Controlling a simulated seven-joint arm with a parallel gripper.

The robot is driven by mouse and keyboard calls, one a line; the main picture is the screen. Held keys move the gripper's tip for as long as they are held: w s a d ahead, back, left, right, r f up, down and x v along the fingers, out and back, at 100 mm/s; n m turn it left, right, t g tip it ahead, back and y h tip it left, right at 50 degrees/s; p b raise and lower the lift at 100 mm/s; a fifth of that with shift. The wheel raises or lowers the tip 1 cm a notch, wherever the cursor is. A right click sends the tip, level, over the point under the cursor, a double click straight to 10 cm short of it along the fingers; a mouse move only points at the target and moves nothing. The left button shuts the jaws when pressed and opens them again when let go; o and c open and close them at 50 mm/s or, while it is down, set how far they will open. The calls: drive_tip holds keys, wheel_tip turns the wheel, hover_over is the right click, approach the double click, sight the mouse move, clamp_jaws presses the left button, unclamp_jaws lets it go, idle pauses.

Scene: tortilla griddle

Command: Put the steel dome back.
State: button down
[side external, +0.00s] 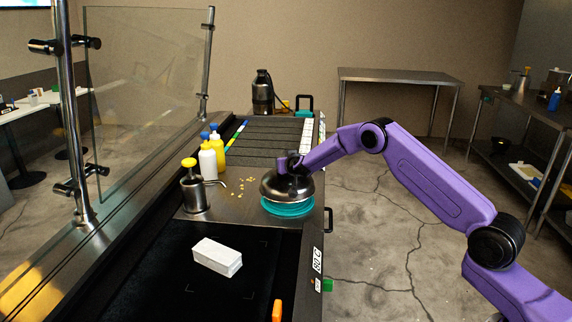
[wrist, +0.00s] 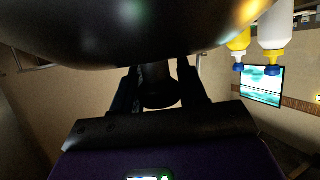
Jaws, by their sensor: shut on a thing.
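The steel dome (side external: 284,188) is dark and shiny, at the right edge of the steel counter in the side external view. It is directly over a round teal piece (side external: 286,207); I cannot tell whether it rests on it or hangs just above. My gripper (side external: 294,163) is at the top of the dome, shut on its knob. In the wrist view the dome (wrist: 130,35) fills the top, and its dark knob (wrist: 160,92) sits between the fingers of my gripper (wrist: 160,85). The dome's underside is hidden.
A steel pot with a yellow cap (side external: 194,192) and white and yellow squeeze bottles (side external: 208,160) stand left of the dome. Yellow crumbs (side external: 240,188) lie between. A white block (side external: 217,256) lies on the black griddle (side external: 150,270) in front. A glass screen (side external: 148,100) stands at the left.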

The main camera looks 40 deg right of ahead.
drive_tip(key=shift+f, duration=0.4)
drive_tip(key=c, duration=0.6)
unclamp_jaws()
drive_tip(key=shift+r, duration=0.5)
drive_tip(key=v, duration=1.2)
drive_tip(key=shift+a, duration=0.1)
